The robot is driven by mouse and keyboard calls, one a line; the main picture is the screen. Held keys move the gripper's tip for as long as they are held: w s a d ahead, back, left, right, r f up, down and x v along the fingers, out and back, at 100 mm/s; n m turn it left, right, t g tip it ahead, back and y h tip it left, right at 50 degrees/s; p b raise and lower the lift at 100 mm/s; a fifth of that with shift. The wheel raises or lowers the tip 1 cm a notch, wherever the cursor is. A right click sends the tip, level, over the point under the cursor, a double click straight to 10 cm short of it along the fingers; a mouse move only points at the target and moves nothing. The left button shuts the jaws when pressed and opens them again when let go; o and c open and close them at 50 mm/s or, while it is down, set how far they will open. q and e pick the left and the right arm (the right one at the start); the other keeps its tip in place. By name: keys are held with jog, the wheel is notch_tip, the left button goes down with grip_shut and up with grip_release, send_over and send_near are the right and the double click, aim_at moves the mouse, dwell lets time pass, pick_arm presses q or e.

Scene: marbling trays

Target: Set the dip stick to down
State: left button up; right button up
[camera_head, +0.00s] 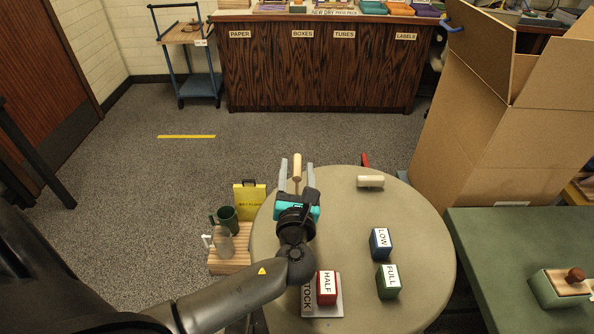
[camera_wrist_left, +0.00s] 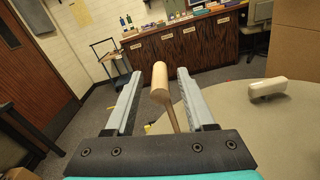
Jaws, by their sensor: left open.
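A stick with a pale wooden grip (camera_head: 297,166) rises at the far left part of the round table; it looks like the dip stick. In the left wrist view its rounded grip (camera_wrist_left: 160,82) points up, with a thinner shaft below. My left gripper (camera_head: 297,172) is open, with one finger on each side of the stick. Gaps show between both fingers and the grip. The foot of the stick is hidden behind the gripper. My right gripper is not in view.
The round table (camera_head: 345,235) also holds a cream cylinder (camera_head: 370,181), a blue LOW block (camera_head: 381,242), a green FULL block (camera_head: 388,281) and a red HALF block (camera_head: 327,288). A cardboard box (camera_head: 480,130) stands at the right. The table's middle is clear.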

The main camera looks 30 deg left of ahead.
pick_arm(q)
jog(key=shift+c, duration=0.3)
grip_shut()
dwell(1.1)
